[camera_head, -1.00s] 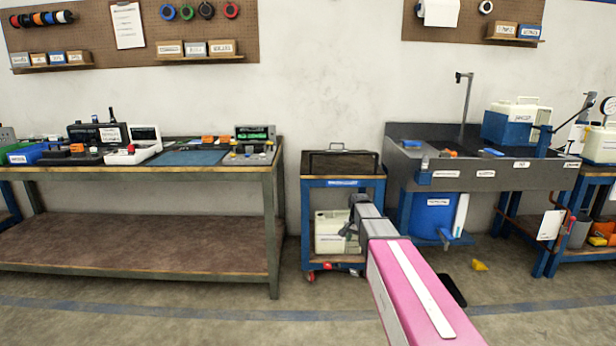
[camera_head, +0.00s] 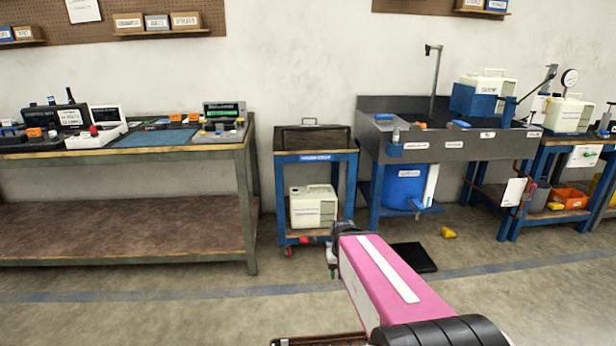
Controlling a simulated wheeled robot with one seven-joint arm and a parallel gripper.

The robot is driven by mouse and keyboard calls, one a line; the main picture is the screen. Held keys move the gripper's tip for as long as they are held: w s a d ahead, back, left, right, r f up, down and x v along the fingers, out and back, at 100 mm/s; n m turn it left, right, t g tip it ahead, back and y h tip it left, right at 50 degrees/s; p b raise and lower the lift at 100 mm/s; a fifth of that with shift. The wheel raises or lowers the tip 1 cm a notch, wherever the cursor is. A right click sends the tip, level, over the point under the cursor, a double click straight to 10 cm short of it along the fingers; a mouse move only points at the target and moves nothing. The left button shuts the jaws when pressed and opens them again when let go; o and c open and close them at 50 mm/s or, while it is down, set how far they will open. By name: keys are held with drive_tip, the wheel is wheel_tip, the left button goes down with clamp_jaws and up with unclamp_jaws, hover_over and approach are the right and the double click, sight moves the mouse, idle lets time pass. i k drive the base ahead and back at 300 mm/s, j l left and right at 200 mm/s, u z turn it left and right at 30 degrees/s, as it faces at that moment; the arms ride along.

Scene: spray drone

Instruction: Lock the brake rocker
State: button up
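A blue cart (camera_head: 316,157) stands between the workbench and the sink unit. A small red part (camera_head: 287,251) shows at its front left caster; it may be the brake rocker, but it is too small to tell its position. Another red part (camera_head: 304,240) is on the lower shelf edge. My arm reaches forward over the floor in front of the cart. My gripper (camera_head: 332,268) is at its far end, pointing down, right of the red caster part and apparently apart from it. The fingers are too small and partly hidden to tell open from shut.
The cart holds a dark case (camera_head: 312,139) on top and a white canister (camera_head: 313,207) below. A workbench (camera_head: 120,152) is at left, a sink unit (camera_head: 450,145) at right. A black mat (camera_head: 413,257) and a yellow piece (camera_head: 449,232) lie on the floor. Open floor lies in front.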

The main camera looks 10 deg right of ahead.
sight(303, 240)
drive_tip(key=i+j, duration=0.15)
drive_tip(key=i, duration=0.35)
drive_tip(key=i+j, duration=0.15)
drive_tip(key=i, duration=0.35)
